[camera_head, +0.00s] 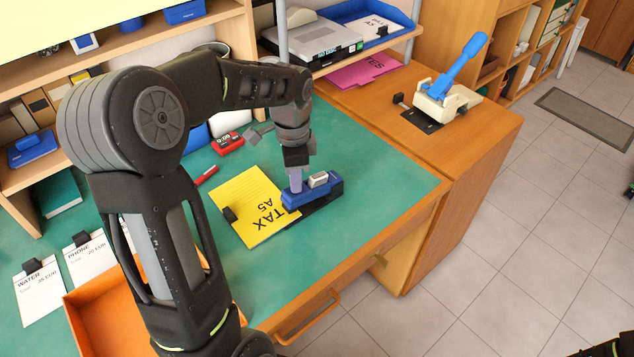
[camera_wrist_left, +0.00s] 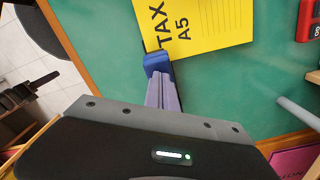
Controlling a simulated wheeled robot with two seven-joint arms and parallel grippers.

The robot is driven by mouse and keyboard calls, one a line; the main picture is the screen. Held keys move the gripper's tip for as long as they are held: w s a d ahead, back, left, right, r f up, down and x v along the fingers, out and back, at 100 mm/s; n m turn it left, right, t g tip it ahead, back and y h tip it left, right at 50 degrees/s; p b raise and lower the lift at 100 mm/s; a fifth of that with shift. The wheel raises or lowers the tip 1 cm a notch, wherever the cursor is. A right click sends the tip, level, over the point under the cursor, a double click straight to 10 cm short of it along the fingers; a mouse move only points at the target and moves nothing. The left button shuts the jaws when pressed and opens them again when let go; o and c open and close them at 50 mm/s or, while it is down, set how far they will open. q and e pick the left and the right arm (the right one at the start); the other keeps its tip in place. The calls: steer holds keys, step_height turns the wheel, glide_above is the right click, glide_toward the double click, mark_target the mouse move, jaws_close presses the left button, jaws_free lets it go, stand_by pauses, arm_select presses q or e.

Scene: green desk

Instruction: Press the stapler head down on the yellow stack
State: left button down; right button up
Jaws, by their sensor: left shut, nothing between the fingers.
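The blue stapler (camera_head: 328,188) sits on the green desk, its head over the right edge of the yellow stack (camera_head: 243,205) marked TAX A5. A black clip holds the stack's left edge. My left gripper (camera_head: 295,187) points down, shut and empty, with its pale fingertips at the stapler's head. In the left wrist view the fingers (camera_wrist_left: 163,95) overlap the blue stapler head (camera_wrist_left: 157,62), beside the yellow stack (camera_wrist_left: 200,22). The fingers hide much of the stapler there, and I cannot tell whether they press on it.
A red timer (camera_head: 227,143) and a red marker (camera_head: 206,175) lie behind the stack. An orange tray (camera_head: 95,315) and white clipped papers (camera_head: 40,292) are at the left. A larger blue-handled device (camera_head: 447,95) stands on the wooden cabinet. The desk right of the stapler is clear.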

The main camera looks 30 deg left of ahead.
arm_select(q)
steer(key=shift+f+b, duration=0.45)
steer(key=shift+f, duration=0.25)
steer(key=shift+s+f, duration=0.15)
steer(key=shift+f, duration=0.25)
steer(key=shift+r, duration=0.2)
steer(key=shift+w+r+p, duration=0.2)
steer(key=shift+r+p, duration=0.2)
steer(key=shift+r, duration=0.05)
steer(key=shift+w+d+r+p, duration=0.1)
steer(key=shift+w+r+p, duration=0.05)
steer(key=shift+r+p, duration=0.35)
stand_by(0.3)
